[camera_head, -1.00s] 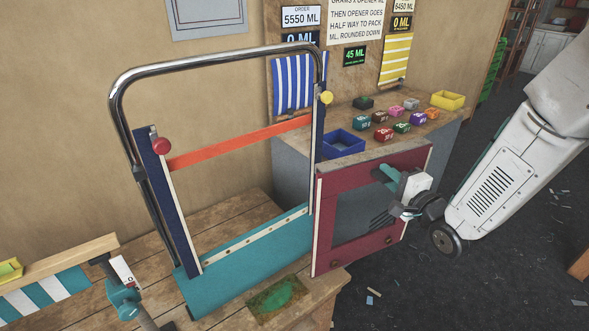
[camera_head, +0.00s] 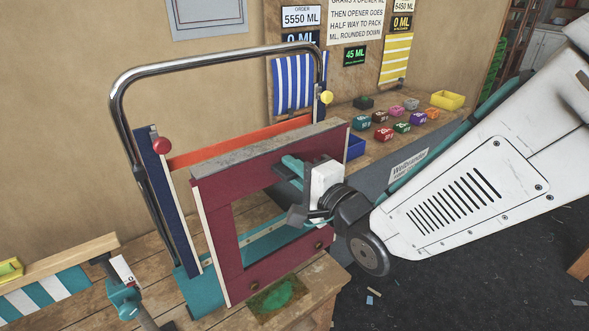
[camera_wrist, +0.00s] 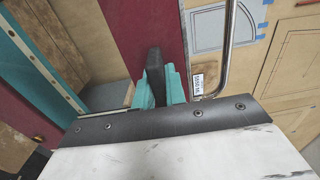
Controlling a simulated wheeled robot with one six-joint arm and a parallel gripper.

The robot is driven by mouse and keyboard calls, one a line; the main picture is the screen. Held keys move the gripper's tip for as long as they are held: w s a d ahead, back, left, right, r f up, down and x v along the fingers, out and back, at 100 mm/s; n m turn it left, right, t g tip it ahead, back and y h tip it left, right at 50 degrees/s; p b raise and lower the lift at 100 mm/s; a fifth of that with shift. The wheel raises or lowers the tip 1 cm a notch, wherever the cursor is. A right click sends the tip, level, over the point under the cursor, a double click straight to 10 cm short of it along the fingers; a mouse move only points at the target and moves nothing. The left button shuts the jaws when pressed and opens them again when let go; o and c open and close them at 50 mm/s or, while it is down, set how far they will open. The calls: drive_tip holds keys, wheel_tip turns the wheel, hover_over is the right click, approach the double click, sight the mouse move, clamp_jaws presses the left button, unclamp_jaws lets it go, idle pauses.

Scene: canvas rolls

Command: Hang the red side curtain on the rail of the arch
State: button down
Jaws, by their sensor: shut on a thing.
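The red side curtain appears as a dark red, stiff panel with a large window opening (camera_head: 217,235). My gripper (camera_head: 290,166) is shut on its upper right part and holds it upright, in front of the arch. The arch is a chrome tube (camera_head: 220,58) with dark blue posts, an orange crossbar (camera_head: 215,151) and a teal base (camera_head: 195,291). The panel hides the right post's lower part and much of the crossbar and base. In the wrist view the panel (camera_wrist: 150,20) sits at the fingers (camera_wrist: 156,75); the chrome tube (camera_wrist: 228,50) is to their right.
A red knob (camera_head: 162,146) and a yellow knob (camera_head: 327,97) sit on the posts. A green-stained board (camera_head: 275,298) lies below the panel. A striped piece (camera_head: 45,292) and a teal clamp (camera_head: 124,300) are at left. Small coloured blocks (camera_head: 383,134) stand on the bench behind.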

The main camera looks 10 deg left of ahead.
drive_tip(key=shift+s, duration=0.1)
idle(0.3)
approach(248, 140)
drive_tip(key=shift+w+a+r, duration=0.25)
drive_tip(key=shift+w+a, duration=0.3)
drive_tip(key=shift+a, duration=0.1)
drive_tip(key=shift+w+a+r, duration=0.25)
drive_tip(key=shift+w+a, duration=0.3)
drive_tip(key=shift+a, duration=0.1)
drive_tip(key=shift+w+a+r, duration=0.25)
drive_tip(key=shift+w+a, duration=0.25)
drive_tip(key=shift+a, duration=0.2)
drive_tip(key=shift+f, duration=1.6)
drive_tip(key=c, duration=1.4)
unclamp_jaws()
drive_tip(key=shift+o, duration=0.2)
